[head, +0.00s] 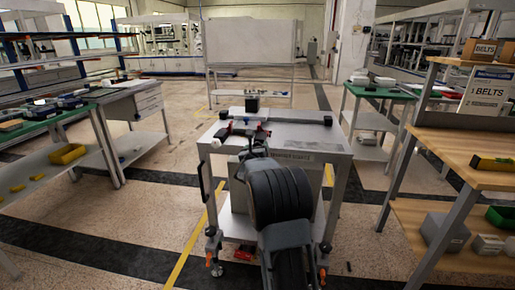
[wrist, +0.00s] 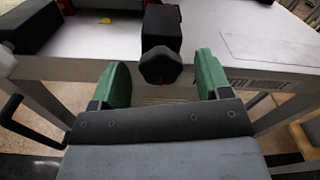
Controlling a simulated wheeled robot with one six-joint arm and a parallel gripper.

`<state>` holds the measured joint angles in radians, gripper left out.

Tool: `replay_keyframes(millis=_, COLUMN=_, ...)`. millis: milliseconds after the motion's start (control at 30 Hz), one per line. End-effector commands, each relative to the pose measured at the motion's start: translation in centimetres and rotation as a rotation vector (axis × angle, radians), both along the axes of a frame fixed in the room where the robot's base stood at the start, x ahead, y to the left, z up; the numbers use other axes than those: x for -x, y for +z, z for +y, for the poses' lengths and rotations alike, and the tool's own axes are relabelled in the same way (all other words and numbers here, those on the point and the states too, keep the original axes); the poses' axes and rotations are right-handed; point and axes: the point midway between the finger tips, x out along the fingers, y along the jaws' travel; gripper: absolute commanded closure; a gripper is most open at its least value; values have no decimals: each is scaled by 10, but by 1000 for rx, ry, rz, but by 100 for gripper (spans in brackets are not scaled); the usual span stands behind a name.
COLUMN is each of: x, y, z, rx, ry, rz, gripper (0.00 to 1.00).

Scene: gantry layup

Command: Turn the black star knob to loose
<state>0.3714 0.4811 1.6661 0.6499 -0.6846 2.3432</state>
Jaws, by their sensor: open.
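In the wrist view the black star knob (wrist: 160,66) shows at the near edge of the grey cart top, in front of a black block (wrist: 161,30). A small red mark shows at the knob's lower side. My gripper (wrist: 162,80) is open, with one green finger on the left of the knob and one on the right. Gaps show between the knob and both fingers, so neither appears to touch it. How deep the knob sits between the fingertips is hard to tell. In the head view my dark arm hides the knob and most of the gripper.
The cart (head: 315,146) has a labelled front edge and a black handle (wrist: 18,118) at its left. Another black block (wrist: 30,27) is on the cart top. A wooden shelf (head: 455,148) stands right, a green-topped bench (head: 40,124) left. The aisles between are open.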

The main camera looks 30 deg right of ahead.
Motion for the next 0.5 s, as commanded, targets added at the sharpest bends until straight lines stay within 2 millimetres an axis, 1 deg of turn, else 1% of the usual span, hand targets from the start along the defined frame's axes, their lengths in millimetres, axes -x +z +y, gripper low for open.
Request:
replay_keyframes(millis=100, x=-6, y=0, z=-7, rx=0, ry=-1, rz=0, gripper=30)
replay_keyframes(millis=200, x=-9, y=0, z=-9, rx=0, ry=-1, rz=0, gripper=30)
replay_keyframes(millis=500, x=-10, y=0, z=-10, rx=0, ry=0, rz=0, gripper=30)
